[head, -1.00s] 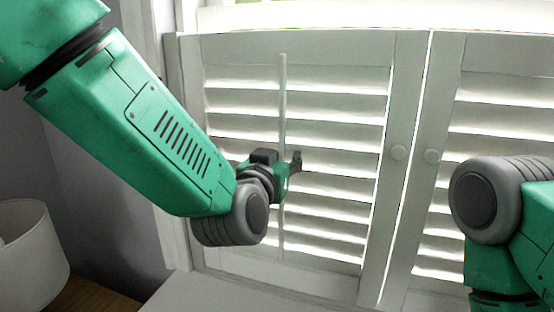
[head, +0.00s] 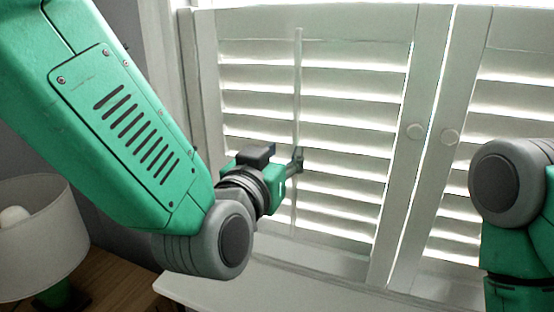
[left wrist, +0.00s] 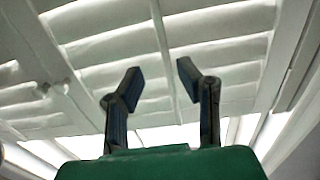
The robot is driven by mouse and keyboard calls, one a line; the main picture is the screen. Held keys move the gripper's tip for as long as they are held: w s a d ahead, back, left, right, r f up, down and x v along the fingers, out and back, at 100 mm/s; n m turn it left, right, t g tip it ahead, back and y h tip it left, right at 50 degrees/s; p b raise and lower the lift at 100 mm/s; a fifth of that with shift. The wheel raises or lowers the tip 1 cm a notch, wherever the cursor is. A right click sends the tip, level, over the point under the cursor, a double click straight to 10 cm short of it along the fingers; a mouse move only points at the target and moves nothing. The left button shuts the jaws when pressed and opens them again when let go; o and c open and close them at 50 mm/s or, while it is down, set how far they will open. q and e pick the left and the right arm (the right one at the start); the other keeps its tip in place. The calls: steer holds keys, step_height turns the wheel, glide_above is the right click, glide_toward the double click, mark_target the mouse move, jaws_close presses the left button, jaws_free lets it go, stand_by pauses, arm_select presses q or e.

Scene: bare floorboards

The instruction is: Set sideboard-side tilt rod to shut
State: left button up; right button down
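The left shutter panel has a thin white vertical tilt rod (head: 298,95) in front of its slats (head: 345,108). The slats are tilted open, with bright light in the gaps. My left gripper (head: 298,160) is in front of the rod's lower half and hides a short stretch of it. In the left wrist view my left gripper (left wrist: 160,76) is open, and the rod (left wrist: 163,50) runs between its two fingertips in the picture. I cannot tell whether either finger touches it. My right arm shows at the right edge, but its gripper is out of view.
A second shutter panel (head: 515,97) stands to the right, with its own slats. Two round knobs (head: 415,131) flank the seam. A lamp with a pale shade (head: 38,240) stands on a wooden top (head: 120,285) at lower left. A white ledge (head: 240,287) lies below the shutters.

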arm_select(q)
steer(key=v, duration=0.2)
steer(key=shift+s, duration=0.3)
steer(key=shift+f, duration=0.15)
steer(key=s+a+f+n+g+y+b, duration=0.1)
steer(key=s+a+f+g+b, duration=0.2)
steer(key=f, duration=0.8)
steer(key=a+f+g+y+b, duration=0.15)
steer(key=a+f, duration=0.35)
steer(key=f, duration=0.6)
steer(key=s+a+f+n+g+y+b, duration=0.15)
steer(key=a+f+g, duration=0.25)
steer(key=f, duration=0.7)
steer(key=s+a+f+g+b, duration=0.2)
steer(key=s+a+f+g, duration=0.2)
steer(key=s+f, duration=0.7)
steer(key=s+a+f+g+y+b, duration=0.1)
steer(key=s+a+f+g, duration=0.3)
steer(key=s+a+f, duration=0.5)
steer(key=s+f, duration=0.2)
steer(key=s, duration=0.1)
steer(key=shift+s+y+b, duration=0.3)
steer(key=shift+b, duration=0.1)
steer(key=shift+w+a+n, duration=0.1)
steer(key=shift+w+n, duration=0.05)
steer(key=shift+n, duration=0.1)
